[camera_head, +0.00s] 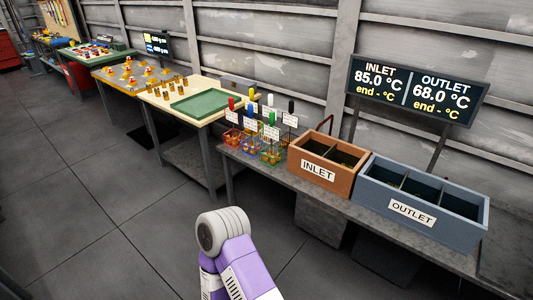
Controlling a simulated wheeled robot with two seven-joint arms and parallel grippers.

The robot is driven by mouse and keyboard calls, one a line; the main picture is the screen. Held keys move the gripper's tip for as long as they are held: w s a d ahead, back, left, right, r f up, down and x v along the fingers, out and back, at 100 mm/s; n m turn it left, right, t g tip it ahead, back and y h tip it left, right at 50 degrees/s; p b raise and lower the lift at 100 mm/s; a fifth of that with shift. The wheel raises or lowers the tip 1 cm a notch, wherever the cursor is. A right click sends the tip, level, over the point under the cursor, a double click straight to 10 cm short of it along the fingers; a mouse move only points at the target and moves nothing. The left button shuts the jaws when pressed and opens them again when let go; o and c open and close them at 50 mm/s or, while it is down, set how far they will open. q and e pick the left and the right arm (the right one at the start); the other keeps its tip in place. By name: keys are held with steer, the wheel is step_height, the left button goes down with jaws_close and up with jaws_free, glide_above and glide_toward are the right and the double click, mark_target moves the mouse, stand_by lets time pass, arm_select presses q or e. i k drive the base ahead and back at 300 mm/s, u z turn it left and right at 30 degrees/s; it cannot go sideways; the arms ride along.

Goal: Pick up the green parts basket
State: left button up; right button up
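A small green wire basket (271,157) stands at the front of a cluster of baskets on the grey bench, just left of the orange-brown INLET box. It is small in the view, and its contents are hard to make out. A purple and white link of my own arm rises at the bottom middle, well in front of the bench. Neither of my grippers is in view.
Beside it stand a red basket (231,137), a blue basket (250,145) and others with label cards. The INLET box (318,171) and blue-grey OUTLET box (411,212) stand to the right. A table with a green tray (200,105) stands left. Open floor lies in front.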

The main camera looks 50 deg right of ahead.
mark_target(274, 133)
steer(key=z, duration=0.35)
steer(key=i, duration=1.9)
steer(key=z, duration=1.5)
steer(key=i, duration=1.3)
steer(key=z, duration=1.1)
